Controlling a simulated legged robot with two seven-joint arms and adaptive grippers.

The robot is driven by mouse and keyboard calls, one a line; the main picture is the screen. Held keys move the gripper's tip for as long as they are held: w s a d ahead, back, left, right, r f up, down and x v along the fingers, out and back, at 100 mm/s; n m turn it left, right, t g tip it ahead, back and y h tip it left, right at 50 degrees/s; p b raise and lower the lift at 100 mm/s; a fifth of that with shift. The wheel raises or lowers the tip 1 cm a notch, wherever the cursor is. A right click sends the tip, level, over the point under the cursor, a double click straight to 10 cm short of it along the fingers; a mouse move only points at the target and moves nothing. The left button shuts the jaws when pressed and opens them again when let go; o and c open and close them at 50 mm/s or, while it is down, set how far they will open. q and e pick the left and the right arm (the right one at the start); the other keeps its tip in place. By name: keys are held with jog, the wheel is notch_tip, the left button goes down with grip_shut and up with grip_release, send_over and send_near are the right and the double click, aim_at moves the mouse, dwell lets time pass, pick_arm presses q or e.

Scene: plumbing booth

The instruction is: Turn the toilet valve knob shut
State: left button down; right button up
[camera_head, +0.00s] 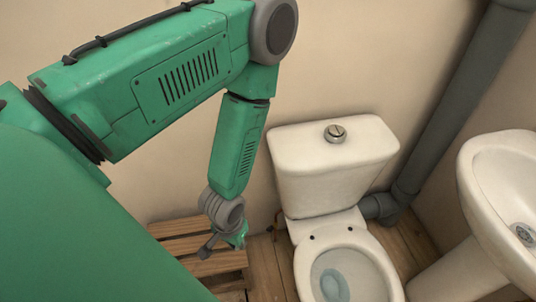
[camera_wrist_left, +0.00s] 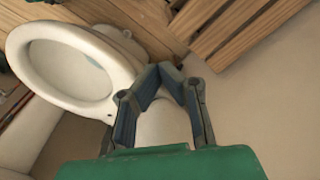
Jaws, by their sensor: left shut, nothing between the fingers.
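The white toilet (camera_head: 335,165) stands against the wall, right of my left arm in the head view. A small brownish fitting (camera_head: 277,222) shows low at the wall, just left of the toilet; it may be the valve, but it is too small to make out a knob. My left gripper (camera_head: 233,241) is low, left of this fitting and apart from it, near the wooden slats. In the left wrist view the fingertips of my left gripper (camera_wrist_left: 163,72) come together with nothing between them. The toilet bowl (camera_wrist_left: 75,70) is left of the fingers there. My right gripper is not in view.
A slatted wooden pallet (camera_head: 190,245) lies on the floor under my left gripper. A grey pipe (camera_head: 450,100) runs down behind the toilet to its right. A white sink (camera_head: 505,195) stands at the far right. Bare wall lies between my arm and the tank.

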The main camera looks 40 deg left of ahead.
pick_arm(q)
jog(key=w+a+f+n+b, duration=0.3)
jog(key=w+f+b, duration=0.35)
jog(key=f, duration=0.55)
jog(key=n+b, duration=1.1)
jog(key=b, duration=0.8)
send_over(268, 229)
jog(key=a, duration=0.2)
notch_tip(268, 229, down, 24)
jog(key=f+b, duration=0.1)
jog(key=f, duration=0.1)
jog(key=f+b, duration=0.1)
jog(key=f, duration=0.1)
jog(key=d+f+b, duration=0.1)
jog(key=f, duration=0.2)
jog(key=shift+d, duration=0.45)
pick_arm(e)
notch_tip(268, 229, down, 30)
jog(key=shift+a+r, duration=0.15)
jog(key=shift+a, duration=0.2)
pick_arm(q)
jog(key=shift+a, duration=0.1)
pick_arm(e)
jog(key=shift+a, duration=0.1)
